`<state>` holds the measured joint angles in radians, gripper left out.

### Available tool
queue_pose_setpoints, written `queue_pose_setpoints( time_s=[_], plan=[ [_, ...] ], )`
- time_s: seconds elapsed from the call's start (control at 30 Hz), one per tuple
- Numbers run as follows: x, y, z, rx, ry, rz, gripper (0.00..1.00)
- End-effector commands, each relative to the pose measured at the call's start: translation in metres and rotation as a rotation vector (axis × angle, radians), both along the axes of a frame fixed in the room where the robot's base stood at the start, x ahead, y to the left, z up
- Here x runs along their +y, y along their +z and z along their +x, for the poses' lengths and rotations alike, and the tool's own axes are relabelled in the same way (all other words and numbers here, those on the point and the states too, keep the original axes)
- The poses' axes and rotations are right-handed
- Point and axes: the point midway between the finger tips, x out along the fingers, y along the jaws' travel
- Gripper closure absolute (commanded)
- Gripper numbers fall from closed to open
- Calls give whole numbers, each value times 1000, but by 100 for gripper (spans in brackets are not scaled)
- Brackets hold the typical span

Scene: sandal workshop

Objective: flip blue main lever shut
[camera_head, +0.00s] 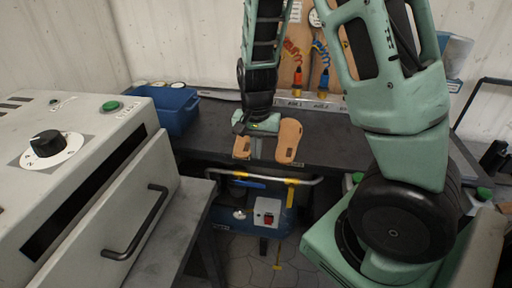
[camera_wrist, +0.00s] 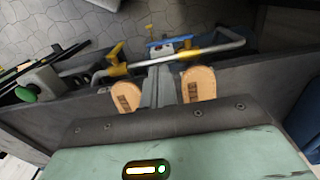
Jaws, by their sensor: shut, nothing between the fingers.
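A blue lever (camera_head: 250,184) sits on the compressor (camera_head: 230,215) under the bench. It lies about level, just behind the metal handle bar, and also shows in the wrist view (camera_wrist: 168,40). I take it to be the main lever; whether it is open or shut I cannot tell. My gripper (camera_head: 256,155) is shut and empty, pointing down near the bench's front edge, between two tan soles. In the wrist view its fingers (camera_wrist: 159,72) point toward the handle bar and lever, apart from the lever. The lever's pivot is not clear.
The soles (camera_head: 288,140) lie on the dark bench (camera_head: 335,145). The metal handle bar (camera_wrist: 205,52) has yellow parts. A blue bin (camera_head: 175,108) stands at the bench's left. A grey machine (camera_head: 110,185) with a drawer handle stands left. Red and blue air fittings hang behind.

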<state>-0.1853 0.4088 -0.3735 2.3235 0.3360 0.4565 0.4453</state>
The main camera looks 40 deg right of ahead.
Motion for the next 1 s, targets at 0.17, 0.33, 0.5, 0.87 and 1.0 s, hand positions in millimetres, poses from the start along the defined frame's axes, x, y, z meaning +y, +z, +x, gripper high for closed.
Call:
queue_pose_setpoints(
  time_s=[0.17,0.33,0.5,0.87,1.0],
  plan=[
    [-1,-42,-2,6,-3,0,100],
    [-1,-72,-1,4,-2,1,100],
    [-1,-92,-1,3,-1,0,100],
    [0,-101,0,0,1,0,100],
    [0,-101,0,0,0,0,100]
  ],
)
